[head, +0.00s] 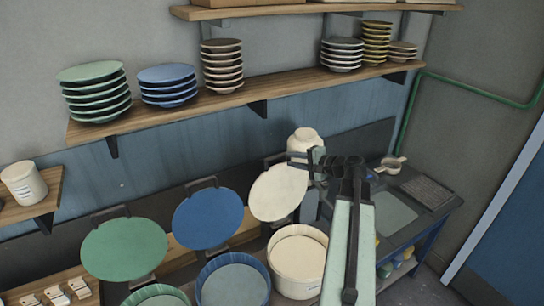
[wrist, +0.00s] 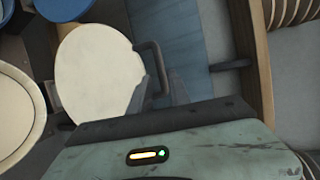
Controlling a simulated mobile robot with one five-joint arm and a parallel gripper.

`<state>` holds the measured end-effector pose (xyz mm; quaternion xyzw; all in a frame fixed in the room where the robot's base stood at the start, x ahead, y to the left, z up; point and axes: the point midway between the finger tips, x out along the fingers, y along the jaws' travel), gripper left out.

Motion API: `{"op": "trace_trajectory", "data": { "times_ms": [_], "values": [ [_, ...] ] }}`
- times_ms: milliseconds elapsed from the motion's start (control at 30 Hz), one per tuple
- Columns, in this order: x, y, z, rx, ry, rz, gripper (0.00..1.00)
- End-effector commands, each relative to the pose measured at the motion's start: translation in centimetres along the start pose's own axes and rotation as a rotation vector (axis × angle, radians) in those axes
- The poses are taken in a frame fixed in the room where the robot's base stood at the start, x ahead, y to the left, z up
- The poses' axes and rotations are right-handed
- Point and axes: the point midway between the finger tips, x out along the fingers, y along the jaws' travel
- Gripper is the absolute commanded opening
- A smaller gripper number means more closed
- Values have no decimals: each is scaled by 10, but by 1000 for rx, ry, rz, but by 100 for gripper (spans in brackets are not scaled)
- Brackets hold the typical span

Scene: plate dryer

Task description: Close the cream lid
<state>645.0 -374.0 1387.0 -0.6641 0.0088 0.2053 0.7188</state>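The round cream lid (head: 278,193) stands raised and tilted back above the open cream tub (head: 298,262) in the head view. Its dark handle (head: 275,159) is at the top edge. My gripper (head: 316,164) is just right of the lid's upper part, close to the handle. In the wrist view the cream lid (wrist: 98,72) fills the left middle, with its handle (wrist: 158,68) at its right edge, just ahead of my gripper (wrist: 160,92). I cannot tell whether they touch.
A blue lid (head: 208,218) and a green lid (head: 124,248) stand raised to the left, above their tubs. A shelf (head: 270,90) with stacked plates runs above. A dark counter (head: 420,205) with a sink lies to the right.

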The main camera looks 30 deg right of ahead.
Motion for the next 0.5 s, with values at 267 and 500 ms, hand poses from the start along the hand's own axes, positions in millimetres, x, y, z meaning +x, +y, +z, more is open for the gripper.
{"op": "trace_trajectory", "data": {
  "times_ms": [267,500],
  "values": [
    [7,0,2,-1,-5,1,23],
    [49,2,2,-2,-8,1,23]
  ]
}}
